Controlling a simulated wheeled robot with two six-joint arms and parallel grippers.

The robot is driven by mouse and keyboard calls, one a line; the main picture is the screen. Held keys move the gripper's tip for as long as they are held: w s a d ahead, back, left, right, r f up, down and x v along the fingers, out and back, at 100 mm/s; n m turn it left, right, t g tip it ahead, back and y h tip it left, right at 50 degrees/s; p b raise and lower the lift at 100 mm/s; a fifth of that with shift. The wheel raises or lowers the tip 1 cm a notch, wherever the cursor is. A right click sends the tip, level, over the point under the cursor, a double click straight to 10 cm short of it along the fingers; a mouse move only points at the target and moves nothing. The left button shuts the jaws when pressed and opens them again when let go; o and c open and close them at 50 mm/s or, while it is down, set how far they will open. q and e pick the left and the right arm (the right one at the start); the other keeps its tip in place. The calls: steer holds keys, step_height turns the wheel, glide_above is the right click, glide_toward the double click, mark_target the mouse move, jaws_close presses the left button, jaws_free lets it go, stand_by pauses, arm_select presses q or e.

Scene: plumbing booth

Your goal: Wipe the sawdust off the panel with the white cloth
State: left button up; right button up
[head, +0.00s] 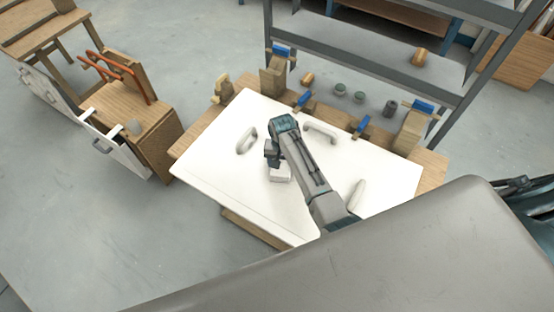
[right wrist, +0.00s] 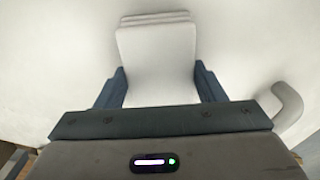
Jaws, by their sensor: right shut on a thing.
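The white panel (head: 215,175) lies flat on a wooden bench in the head view, with white curved handles on it. My right gripper (head: 272,157) is over the middle of the panel, pointing down. It is shut on the folded white cloth (head: 281,174), which appears to rest on the panel. In the right wrist view the layered cloth (right wrist: 157,55) sits between the two dark fingers, with the pale panel around it. I cannot make out sawdust on the panel in either view. My left gripper is not in view.
White handles stand on the panel at the left (head: 246,140), back (head: 320,132) and right (head: 357,194). A grey shelf rack (head: 385,68) stands behind. The panel's left part is clear.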

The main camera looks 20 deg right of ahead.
steer(key=shift+s+d+f, duration=0.1)
steer(key=shift+s+d, duration=0.6)
steer(key=shift+s, duration=0.2)
steer(key=shift+s+d, duration=0.65)
steer(key=shift+s, duration=0.25)
steer(key=shift+s+d, duration=1)
steer(key=shift+s, duration=0.25)
steer(key=shift+s+d, duration=0.95)
steer(key=shift+s, duration=0.3)
steer(key=shift+s+d, duration=1)
steer(key=shift+s, duration=0.25)
steer(key=shift+w+r, duration=0.1)
steer(key=shift+r, duration=3.05)
steer(key=shift+r, duration=0.1)
steer(key=shift+r, duration=1.4)
